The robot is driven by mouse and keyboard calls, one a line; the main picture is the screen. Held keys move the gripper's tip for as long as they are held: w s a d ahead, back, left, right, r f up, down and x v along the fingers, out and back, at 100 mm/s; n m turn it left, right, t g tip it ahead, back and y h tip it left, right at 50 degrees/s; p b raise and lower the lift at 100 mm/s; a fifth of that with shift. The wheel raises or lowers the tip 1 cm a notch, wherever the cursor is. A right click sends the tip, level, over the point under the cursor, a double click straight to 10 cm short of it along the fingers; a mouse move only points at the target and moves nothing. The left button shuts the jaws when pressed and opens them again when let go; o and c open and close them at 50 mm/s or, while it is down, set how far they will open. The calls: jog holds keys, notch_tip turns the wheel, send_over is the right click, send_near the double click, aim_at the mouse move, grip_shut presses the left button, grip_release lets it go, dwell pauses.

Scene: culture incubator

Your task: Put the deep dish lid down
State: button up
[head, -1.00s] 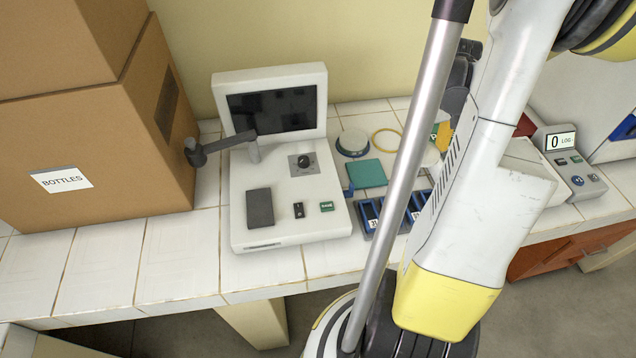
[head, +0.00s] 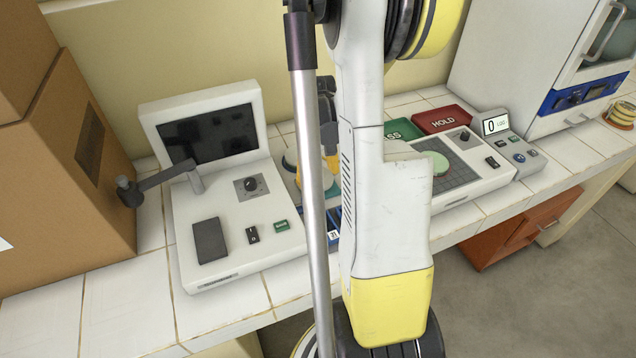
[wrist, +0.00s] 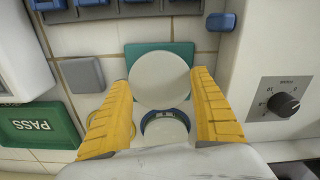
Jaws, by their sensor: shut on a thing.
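The deep dish lid is a pale, round disc (wrist: 160,80) between the yellow fingers of my gripper (wrist: 163,80) in the wrist view. The gripper is shut on it at its two sides. The lid overlaps a teal mat (wrist: 183,52); I cannot tell how far above the mat it is. A round dish with a blue rim (wrist: 165,128) lies beside the mat, partly hidden by the lid and my wrist. In the head view my arm hides most of the gripper and the lid.
A white instrument with a dark screen (head: 207,136) stands left of the mat; its knob (wrist: 284,104) shows in the wrist view. A grey pad (wrist: 82,74) and green PASS tray (wrist: 38,125) lie left. A BOTTLES box (head: 75,175) stands far left.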

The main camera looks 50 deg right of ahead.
aim_at(318, 177)
jog(key=shift+f, duration=0.95)
jog(key=shift+f, duration=0.1)
jog(key=o, duration=1)
jog(key=shift+b, duration=0.3)
notch_tip(318, 177, up, 12)
jog(key=p, duration=0.4)
jog(key=shift+r+p, duration=0.2)
jog(key=shift+p, duration=0.15)
